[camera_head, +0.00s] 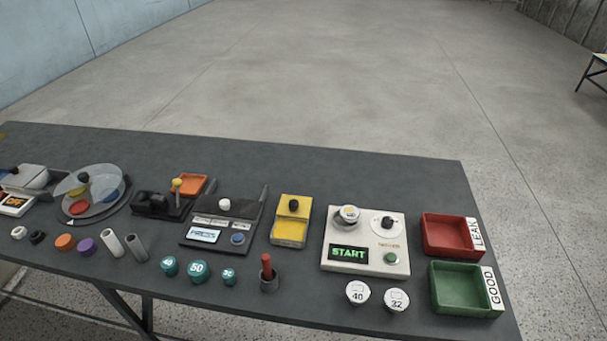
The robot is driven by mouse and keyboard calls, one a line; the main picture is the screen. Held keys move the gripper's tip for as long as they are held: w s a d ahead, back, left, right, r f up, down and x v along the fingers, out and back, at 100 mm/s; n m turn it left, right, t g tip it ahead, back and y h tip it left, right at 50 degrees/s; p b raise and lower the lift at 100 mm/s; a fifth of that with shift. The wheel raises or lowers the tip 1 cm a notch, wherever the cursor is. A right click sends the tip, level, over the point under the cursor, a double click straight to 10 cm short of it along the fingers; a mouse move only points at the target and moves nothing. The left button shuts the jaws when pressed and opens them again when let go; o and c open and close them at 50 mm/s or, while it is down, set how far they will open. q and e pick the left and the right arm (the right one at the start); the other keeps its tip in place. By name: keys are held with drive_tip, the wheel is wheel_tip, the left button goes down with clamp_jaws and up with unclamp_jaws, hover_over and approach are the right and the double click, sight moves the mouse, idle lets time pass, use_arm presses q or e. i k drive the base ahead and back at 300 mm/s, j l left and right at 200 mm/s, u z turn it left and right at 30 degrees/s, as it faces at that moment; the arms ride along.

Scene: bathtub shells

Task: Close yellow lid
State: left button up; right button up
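The yellow box (276,240) sits on the dark table, right of the middle of the row of devices. Neither of my grippers shows in the head view, and nothing touches the lid.
A black device (250,209) stands left of the yellow box and a white START panel (340,269) right of it. A red peg in a dark holder (269,284) stands in front. Red (428,236) and green (437,290) trays are at the right. The table's rear strip is clear.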

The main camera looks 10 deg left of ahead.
sight(291, 206)
drive_tip(key=j+z, duration=0.45)
drive_tip(key=z, duration=0.3)
drive_tip(key=j+z, duration=0.35)
drive_tip(key=l, duration=0.1)
